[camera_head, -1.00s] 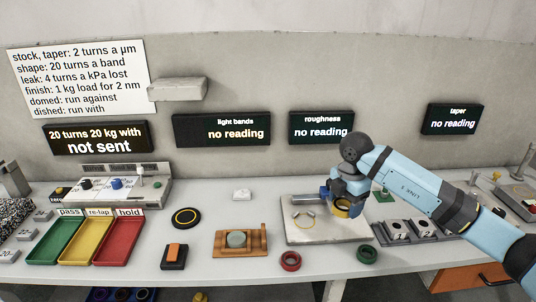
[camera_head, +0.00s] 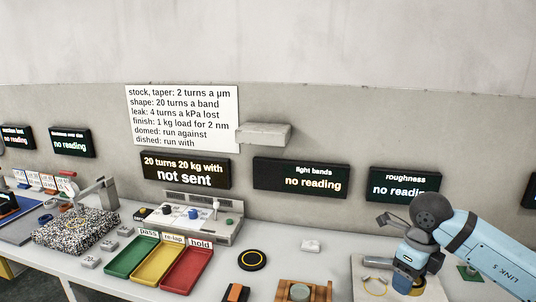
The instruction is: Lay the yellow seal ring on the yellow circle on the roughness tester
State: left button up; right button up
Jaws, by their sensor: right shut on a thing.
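My right gripper (camera_head: 409,266) is at the lower right, pointing down over the pale plate of the roughness tester (camera_head: 365,267). It is shut on the yellow seal ring (camera_head: 402,284), which is mostly hidden by the gripper and a dark inner part. The yellow circle (camera_head: 375,288) shows as a thin outline on the plate, left of the held ring and apart from it in the picture. I cannot tell whether the ring touches the plate. A blue part of the tester stands behind the circle, beside the gripper. My left gripper is not in view.
A black disc with a yellow ring mark (camera_head: 251,260) lies on the bench to the left. Green, yellow and red trays (camera_head: 131,258) stand further left, with a control panel (camera_head: 190,220) behind them.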

jog(key=n, duration=0.2)
jog(key=s+a+n, duration=0.1)
jog(key=n, duration=0.2)
jog(key=a+r+n, duration=0.1)
jog(key=n, duration=0.1)
jog(key=shift+s+n, duration=0.15)
jog(key=shift+n, duration=0.15)
jog(key=s+a+r+n, duration=0.1)
jog(key=s+a+n, duration=0.1)
jog(key=n, duration=0.9)
jog(key=s+a+r+n, duration=0.1)
jog(key=s+a+n, duration=0.15)
jog(key=n, duration=0.75)
notch_tip(320, 180, up, 8)
jog(key=w+p, duration=0.2)
jog(key=p, duration=1)
jog(key=shift+w+p, duration=0.25)
jog(key=shift+p, duration=0.15)
jog(key=shift+w+d, duration=0.1)
jog(key=shift+w, duration=0.05)
